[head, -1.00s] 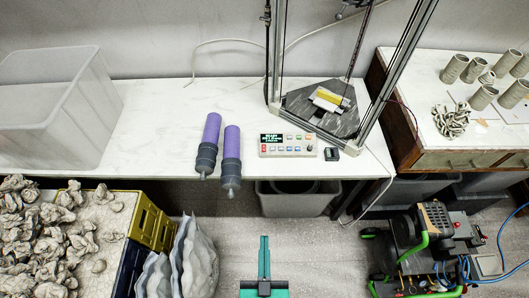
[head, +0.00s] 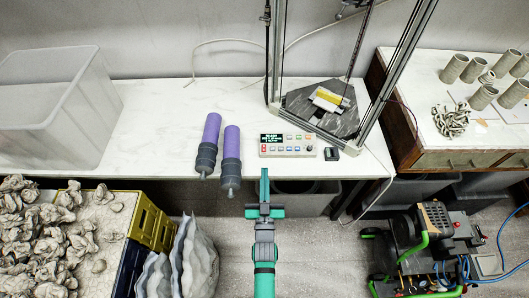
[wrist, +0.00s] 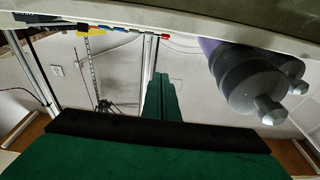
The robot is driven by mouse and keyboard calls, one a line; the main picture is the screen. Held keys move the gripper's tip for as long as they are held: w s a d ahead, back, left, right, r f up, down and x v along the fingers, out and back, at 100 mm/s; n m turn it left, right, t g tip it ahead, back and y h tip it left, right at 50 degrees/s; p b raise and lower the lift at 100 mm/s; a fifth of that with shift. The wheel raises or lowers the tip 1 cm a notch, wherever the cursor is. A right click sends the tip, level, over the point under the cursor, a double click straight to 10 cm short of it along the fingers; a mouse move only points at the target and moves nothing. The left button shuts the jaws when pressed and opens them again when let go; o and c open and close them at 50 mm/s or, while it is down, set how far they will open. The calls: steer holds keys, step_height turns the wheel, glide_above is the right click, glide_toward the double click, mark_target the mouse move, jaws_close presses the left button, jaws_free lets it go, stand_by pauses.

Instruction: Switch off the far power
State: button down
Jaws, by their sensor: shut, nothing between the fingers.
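A small black box that looks like a power switch (head: 331,154) sits on the white table near its front edge, just right of a pale control panel (head: 288,146). The panel has a lit display and several coloured buttons. The switch's position is too small to read. My green gripper (head: 264,173) is shut and empty. It points toward the table, at the front edge just below the panel's left end, apart from the switch. In the wrist view my shut fingers (wrist: 160,88) show below the table edge, with coloured panel buttons peeking over it.
Two purple cartridges (head: 231,142) with grey ends lie left of the panel, their tips over the edge. A delta printer frame (head: 325,110) stands behind the panel. A grey bin (head: 300,204) is under the table. A green-framed machine (head: 425,245) stands at right.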

mark_target(264, 148)
steer(key=w, duration=0.3)
steer(key=w+r, duration=0.1)
steer(key=w, duration=0.2)
steer(key=w+r, duration=0.1)
steer(key=w, duration=0.2)
steer(key=shift+w, duration=0.4)
steer(key=shift+w+f, duration=0.2)
steer(key=shift+f, duration=0.35)
steer(key=shift+w+f, duration=0.2)
steer(key=shift+f, duration=0.35)
steer(key=shift+w+f, duration=0.4)
steer(key=shift+f, duration=0.4)
steer(key=shift+w, duration=0.1)
steer(key=shift+w+f, duration=0.1)
